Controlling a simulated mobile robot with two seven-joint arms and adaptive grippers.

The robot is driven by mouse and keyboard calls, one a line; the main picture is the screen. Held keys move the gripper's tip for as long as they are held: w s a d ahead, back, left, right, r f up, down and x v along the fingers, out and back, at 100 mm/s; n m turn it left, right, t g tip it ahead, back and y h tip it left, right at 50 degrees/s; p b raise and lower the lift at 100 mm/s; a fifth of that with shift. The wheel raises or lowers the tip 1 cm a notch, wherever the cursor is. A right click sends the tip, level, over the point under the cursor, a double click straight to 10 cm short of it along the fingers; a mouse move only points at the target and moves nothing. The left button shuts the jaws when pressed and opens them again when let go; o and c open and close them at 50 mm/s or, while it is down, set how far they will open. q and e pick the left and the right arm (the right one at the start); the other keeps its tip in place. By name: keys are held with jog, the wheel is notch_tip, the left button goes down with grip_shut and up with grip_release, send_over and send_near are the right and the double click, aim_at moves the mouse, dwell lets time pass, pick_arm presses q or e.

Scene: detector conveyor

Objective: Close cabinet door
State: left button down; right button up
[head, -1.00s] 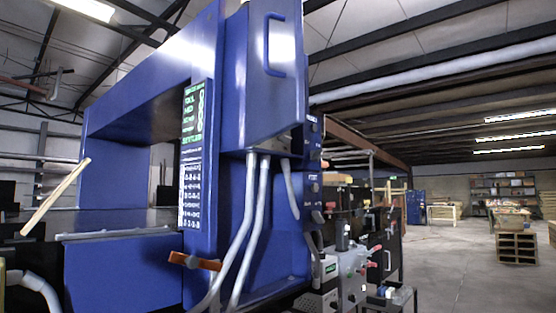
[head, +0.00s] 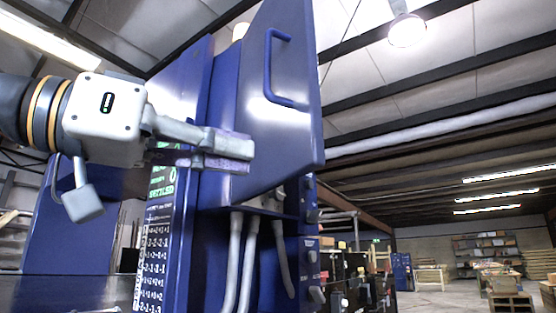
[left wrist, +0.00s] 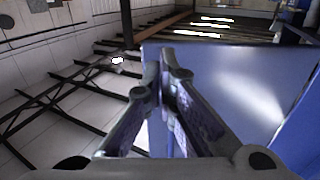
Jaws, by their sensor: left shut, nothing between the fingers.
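The blue cabinet door (head: 289,135) stands in the upper middle of the head view, with a blue U-shaped handle (head: 268,68) on its face. Its lower edge is above several grey hoses. The door seems to stand out from the blue cabinet (head: 205,105), but I cannot tell its exact angle. My left gripper (head: 240,158) comes in from the left, fingers together and empty, overlapping the door's left edge. In the left wrist view the shut fingertips (left wrist: 165,62) are in front of a broad blue panel (left wrist: 225,85). I cannot tell whether they touch it. My right gripper is out of view.
A dark panel with white and green lettering (head: 154,240) is below my left gripper. Grey hoses (head: 249,265) hang below the door. Dark equipment (head: 345,275) stands low to the right. Open floor (head: 440,300) and shelves (head: 487,250) lie farther right.

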aim_at(300, 164)
pick_arm(q)
jog(key=x, duration=0.6)
jog(key=shift+w+d, duration=0.1)
jog(key=shift+w, duration=0.05)
